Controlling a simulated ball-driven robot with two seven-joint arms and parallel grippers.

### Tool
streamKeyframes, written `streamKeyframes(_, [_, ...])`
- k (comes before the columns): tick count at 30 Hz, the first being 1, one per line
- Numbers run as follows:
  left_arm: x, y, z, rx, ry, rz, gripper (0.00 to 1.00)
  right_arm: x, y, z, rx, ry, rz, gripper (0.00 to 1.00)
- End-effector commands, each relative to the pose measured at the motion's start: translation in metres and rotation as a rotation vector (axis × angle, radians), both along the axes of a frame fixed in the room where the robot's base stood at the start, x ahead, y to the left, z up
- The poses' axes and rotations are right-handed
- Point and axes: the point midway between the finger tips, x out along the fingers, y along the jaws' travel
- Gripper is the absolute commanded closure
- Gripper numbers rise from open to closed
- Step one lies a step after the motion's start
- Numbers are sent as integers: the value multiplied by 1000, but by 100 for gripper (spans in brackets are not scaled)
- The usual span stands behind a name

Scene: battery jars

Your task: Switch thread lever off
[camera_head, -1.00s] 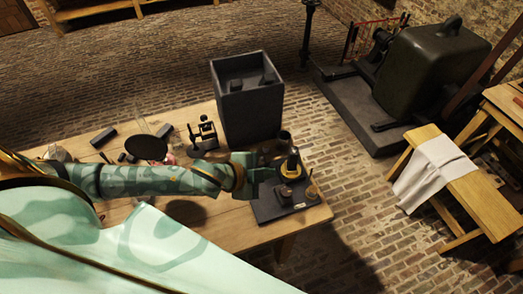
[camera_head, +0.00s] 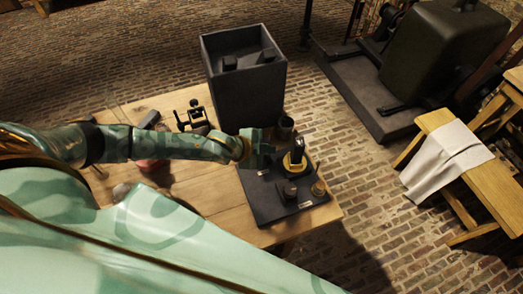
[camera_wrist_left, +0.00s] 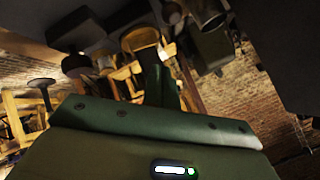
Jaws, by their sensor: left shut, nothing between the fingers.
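A dark base board (camera_head: 262,208) lies on the right end of the wooden table. On it stands a black upright part with a yellow ring (camera_head: 294,162), which may be the thread lever; its exact setting is too small to tell. A small black block (camera_head: 290,191) and a brass-coloured post (camera_head: 319,188) stand near it. My left gripper (camera_head: 266,154) is shut and empty, just left of the ringed part. In the left wrist view, the shut fingers (camera_wrist_left: 160,82) point towards a yellow-ringed part (camera_wrist_left: 140,38). Contact cannot be told. My right gripper is out of view.
A tall dark grey open box (camera_head: 245,95) stands behind my left gripper. A dark cup (camera_head: 285,127) is close behind the ringed part. A small black stand (camera_head: 193,116) is further left. Bare table (camera_head: 205,186) shows in front of my left forearm.

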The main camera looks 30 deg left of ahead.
Motion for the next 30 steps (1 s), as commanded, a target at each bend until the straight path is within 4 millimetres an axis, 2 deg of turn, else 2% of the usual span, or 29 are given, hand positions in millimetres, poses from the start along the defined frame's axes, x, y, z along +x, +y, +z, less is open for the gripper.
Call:
streamKeyframes(1, [6,-1,-8,1,-1,0,100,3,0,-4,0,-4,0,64])
streamKeyframes(3, [5,11,-16,5,1,1,100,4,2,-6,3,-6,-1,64])
streamKeyframes(9, [7,24,-29,1,0,1,100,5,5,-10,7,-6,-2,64])
streamKeyframes(22, [7,28,-31,1,0,1,100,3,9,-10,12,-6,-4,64])
streamKeyframes(30, [-4,44,-42,5,3,2,100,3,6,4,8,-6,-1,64])
